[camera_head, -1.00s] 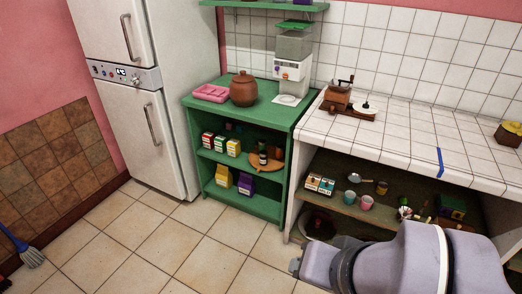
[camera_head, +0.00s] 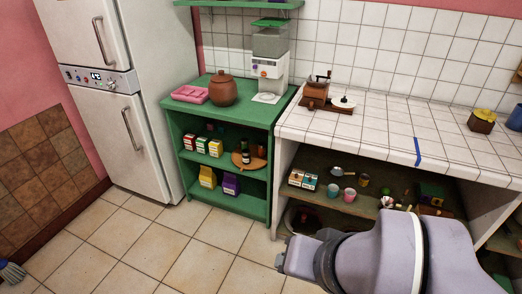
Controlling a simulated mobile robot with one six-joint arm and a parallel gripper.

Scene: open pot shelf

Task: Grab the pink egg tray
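The pink egg tray (camera_head: 189,94) lies on the left end of the green shelf unit's top (camera_head: 180,107), left of a round brown lidded pot. It is a low, flat pink shape and looks unobstructed from this view. My arm shows at the lower right, well apart from the tray and in front of the tiled counter. My gripper's fingers cannot be made out, so whether it is open or shut is unclear.
The brown pot (camera_head: 222,89) stands close beside the tray, with a white dispenser (camera_head: 267,68) behind it to the right. A tall white fridge (camera_head: 125,100) stands left of the green unit. A coffee grinder (camera_head: 314,94) sits on the tiled counter (camera_head: 380,125). Open tiled floor (camera_head: 150,240) lies in front.

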